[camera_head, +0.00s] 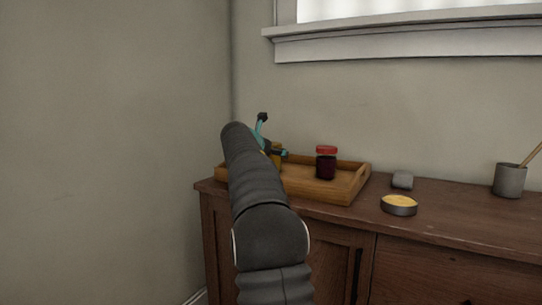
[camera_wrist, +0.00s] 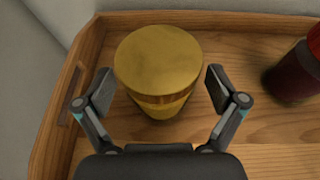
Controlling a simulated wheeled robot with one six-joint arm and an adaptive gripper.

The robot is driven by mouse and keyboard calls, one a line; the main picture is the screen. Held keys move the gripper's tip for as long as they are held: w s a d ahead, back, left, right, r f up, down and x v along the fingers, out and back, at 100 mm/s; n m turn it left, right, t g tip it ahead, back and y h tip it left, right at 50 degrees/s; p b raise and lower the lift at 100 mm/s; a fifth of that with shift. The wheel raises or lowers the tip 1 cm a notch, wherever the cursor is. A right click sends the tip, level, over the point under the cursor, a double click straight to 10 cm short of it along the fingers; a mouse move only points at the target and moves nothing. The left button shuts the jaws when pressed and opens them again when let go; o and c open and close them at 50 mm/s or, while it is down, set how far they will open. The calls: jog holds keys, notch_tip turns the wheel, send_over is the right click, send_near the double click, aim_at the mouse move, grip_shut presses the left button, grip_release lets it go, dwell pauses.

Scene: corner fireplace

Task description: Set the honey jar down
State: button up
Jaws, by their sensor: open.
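The honey jar (camera_wrist: 158,68), with a gold lid and amber body, stands upright on a wooden tray (camera_wrist: 262,125) in the wrist view, near the tray's left end. In the head view the jar (camera_head: 277,150) is mostly hidden behind my arm. My gripper (camera_wrist: 159,88) is open, with one finger on each side of the jar and a visible gap to each finger. It also shows in the head view (camera_head: 272,153), partly hidden by my arm. The tray (camera_head: 345,188) rests on a wooden cabinet.
A dark jar with a red lid (camera_head: 326,163) stands on the tray to the right. On the cabinet top (camera_head: 465,215) are a round tin with yellow contents (camera_head: 399,205), a small grey object (camera_head: 402,180) and a grey cup (camera_head: 509,180) holding a stick. Walls stand close at the left and back.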

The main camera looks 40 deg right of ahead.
jog(key=v, duration=1.2)
jog(key=s+a+f+m+y, duration=0.6)
jog(key=s+a+f+m, duration=0.5)
jog(key=s+a+f, duration=0.3)
jog(key=s+a+f+m+y, duration=0.6)
jog(key=s+a+f+m, duration=0.6)
jog(key=s+a, duration=0.7)
notch_tip(320, 180, down, 3)
jog(key=s, duration=0.3)
jog(key=shift+r, duration=0.1)
notch_tip(320, 180, up, 4)
jog(key=p, duration=0.4)
jog(key=shift+r, duration=0.1)
